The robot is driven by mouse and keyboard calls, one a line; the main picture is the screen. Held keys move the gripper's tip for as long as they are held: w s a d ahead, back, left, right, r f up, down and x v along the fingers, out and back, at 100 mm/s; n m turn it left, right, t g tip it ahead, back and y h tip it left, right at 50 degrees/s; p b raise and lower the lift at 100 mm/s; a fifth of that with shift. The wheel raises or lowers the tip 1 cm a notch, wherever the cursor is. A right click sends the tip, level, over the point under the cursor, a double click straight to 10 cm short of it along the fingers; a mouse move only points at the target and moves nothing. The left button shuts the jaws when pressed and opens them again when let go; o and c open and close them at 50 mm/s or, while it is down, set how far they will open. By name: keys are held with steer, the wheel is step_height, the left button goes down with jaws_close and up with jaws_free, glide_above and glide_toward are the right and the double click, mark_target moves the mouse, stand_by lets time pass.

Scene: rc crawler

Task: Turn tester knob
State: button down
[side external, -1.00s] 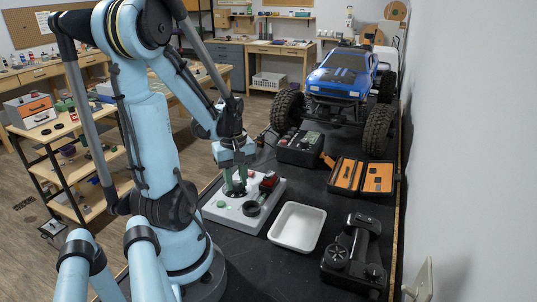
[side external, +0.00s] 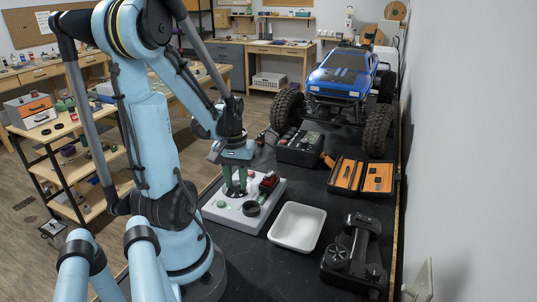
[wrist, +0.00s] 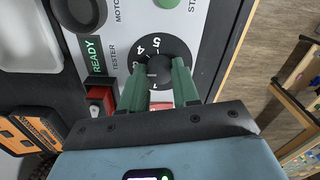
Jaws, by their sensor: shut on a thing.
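The motor tester is a light grey box (side external: 222,216) on the black bench, below my gripper. Its knob (wrist: 159,48) is a black dial with white numerals, seen from above in the wrist view. My gripper (side external: 236,192) points down at the tester, and its two green fingers (wrist: 158,85) sit on either side of the knob, shut on it. The fingers hide part of the dial and some of its numerals. A green READY label (wrist: 96,56) shows beside the word TESTER. A red part (wrist: 102,98) is near the left finger.
A white tray (side external: 297,228) lies right of the tester, with a black device (side external: 352,255) beyond it. An open orange-lined case (side external: 361,177), a black box (side external: 300,148) and the blue crawler (side external: 341,75) stand farther back. A white wall bounds the right side.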

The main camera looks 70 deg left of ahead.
mark_target(237, 183)
steer(key=shift+m, duration=0.4)
steer(key=shift+d, duration=0.1)
steer(key=c, duration=0.8)
jaws_free()
steer(key=shift+r, duration=6.05)
steer(key=shift+w, duration=0.1)
steer(key=w+d+m+t, duration=0.2)
steer(key=w+d+m, duration=0.1)
steer(key=d, duration=0.4)
steer(key=w+d+f+m+t, duration=0.1)
steer(key=w+d+m+t, duration=0.1)
steer(key=w+d+m, duration=0.2)
steer(key=w+d+f+m+t, duration=0.1)
steer(key=w+d+m+t, duration=0.2)
steer(key=d, duration=0.7)
steer(key=shift+w+m, duration=0.5)
steer(key=shift+w, duration=0.7)
